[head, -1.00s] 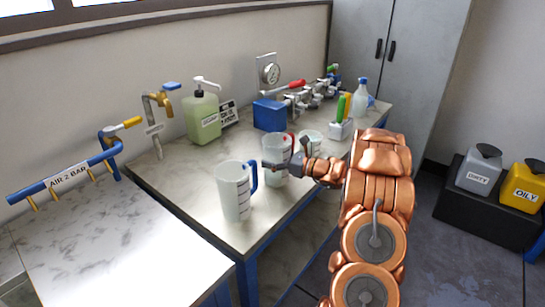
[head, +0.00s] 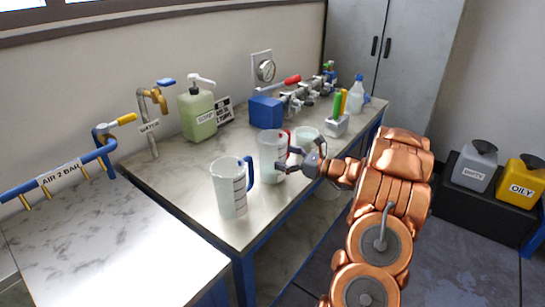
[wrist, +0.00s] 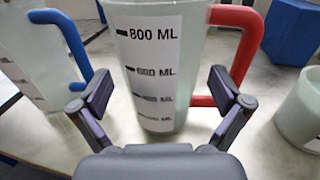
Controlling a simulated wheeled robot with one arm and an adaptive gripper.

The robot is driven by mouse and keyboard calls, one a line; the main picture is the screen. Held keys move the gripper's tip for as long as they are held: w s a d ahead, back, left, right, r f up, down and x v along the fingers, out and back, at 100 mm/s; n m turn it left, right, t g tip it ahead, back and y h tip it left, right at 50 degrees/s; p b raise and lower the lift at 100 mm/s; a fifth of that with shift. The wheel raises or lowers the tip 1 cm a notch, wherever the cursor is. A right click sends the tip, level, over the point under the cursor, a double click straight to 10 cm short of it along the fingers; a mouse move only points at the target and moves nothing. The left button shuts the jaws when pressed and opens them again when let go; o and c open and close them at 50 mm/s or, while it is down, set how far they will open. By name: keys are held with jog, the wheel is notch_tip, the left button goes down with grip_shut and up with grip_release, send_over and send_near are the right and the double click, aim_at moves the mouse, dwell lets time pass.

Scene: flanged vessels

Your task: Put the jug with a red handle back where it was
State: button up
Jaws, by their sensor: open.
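The clear jug with a red handle (head: 270,158) stands upright on the bench. In the wrist view the jug (wrist: 158,70) fills the middle, its 800 ML scale facing me and its red handle on the right. My gripper (head: 291,160) is open and empty, just right of the jug in the head view. In the wrist view my gripper (wrist: 160,90) has one finger each side in front of the jug; the right finger overlaps the lower handle, and I cannot tell if it touches.
A jug with a blue handle (head: 231,192) stands to the left, near the bench's front edge. A small clear beaker (head: 306,136) stands behind my gripper. A blue box (head: 266,112), green soap bottle (head: 198,116) and white holder (head: 337,125) stand farther back. The bench's left part is clear.

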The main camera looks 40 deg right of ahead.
jog(key=shift+b+v, duration=0.4)
jog(key=shift+v, duration=2.7)
